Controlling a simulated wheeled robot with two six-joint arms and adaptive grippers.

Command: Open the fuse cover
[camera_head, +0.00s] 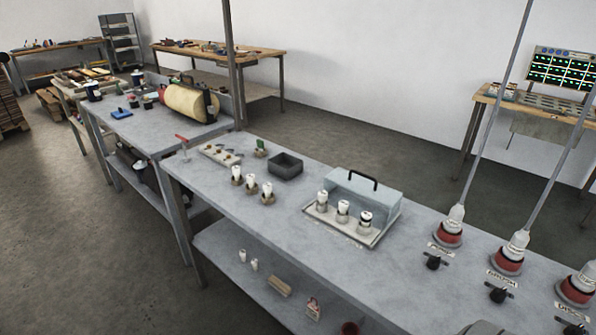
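Three white fuses (343,208) stand upright in a row at the plate's front side. I cannot tell whether the cover encloses them or stands behind them. Neither of my grippers is in view, and nothing touches the cover.
The bench top (300,245) in front of the plate is clear.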

